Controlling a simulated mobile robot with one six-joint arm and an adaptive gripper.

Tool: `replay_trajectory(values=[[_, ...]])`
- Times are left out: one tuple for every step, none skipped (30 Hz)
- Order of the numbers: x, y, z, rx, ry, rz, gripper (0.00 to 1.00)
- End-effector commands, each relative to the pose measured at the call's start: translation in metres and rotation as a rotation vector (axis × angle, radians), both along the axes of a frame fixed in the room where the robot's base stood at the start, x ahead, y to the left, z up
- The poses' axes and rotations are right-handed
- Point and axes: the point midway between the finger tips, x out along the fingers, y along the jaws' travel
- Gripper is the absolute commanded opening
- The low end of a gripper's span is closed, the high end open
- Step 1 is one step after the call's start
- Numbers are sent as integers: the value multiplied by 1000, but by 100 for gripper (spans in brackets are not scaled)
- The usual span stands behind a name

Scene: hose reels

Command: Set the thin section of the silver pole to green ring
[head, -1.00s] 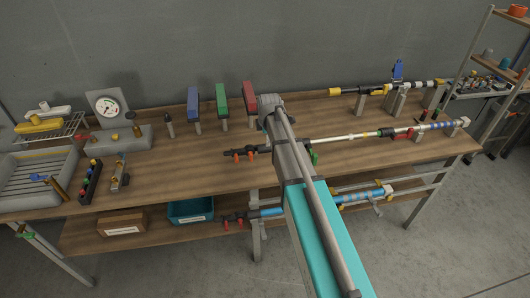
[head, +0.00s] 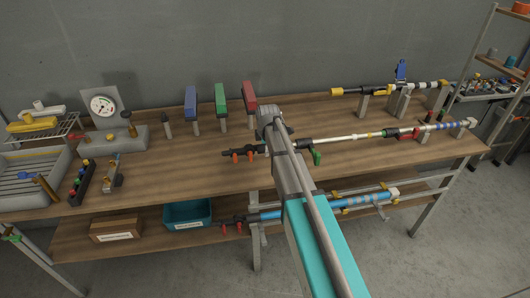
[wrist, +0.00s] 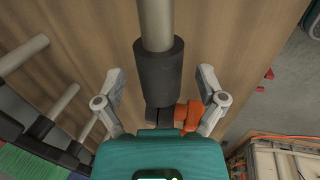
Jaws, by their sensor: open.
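The silver pole (head: 345,138) lies lengthwise across the middle of the bench. In the head view my arm hides the fingers and part of the pole.
Another pole (head: 372,90) rests on supports at the back right. A blue pole (head: 360,201) lies below. A gauge (head: 102,105) stands left.

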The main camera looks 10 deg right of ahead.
Motion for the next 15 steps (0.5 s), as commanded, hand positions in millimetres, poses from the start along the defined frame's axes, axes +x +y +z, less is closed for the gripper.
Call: replay_trajectory(values=[[1,0,-5,0,0,0,89],[1,0,-6,0,0,0,89],[2,0,-7,0,0,0,89],[2,0,-8,0,0,0,89],[2,0,-8,0,0,0,89],[2,0,-9,0,0,0,89],[2,0,-9,0,0,0,89],[2,0,-9,0,0,0,89],[2,0,-9,0,0,0,89],[2,0,-9,0,0,0,89],[2,0,-9,0,0,0,89],[3,-1,-9,0,0,-1,89],[2,-1,-9,0,0,-1,89],[2,-1,-9,0,0,-1,89],[2,-1,-9,0,0,-1,89]])
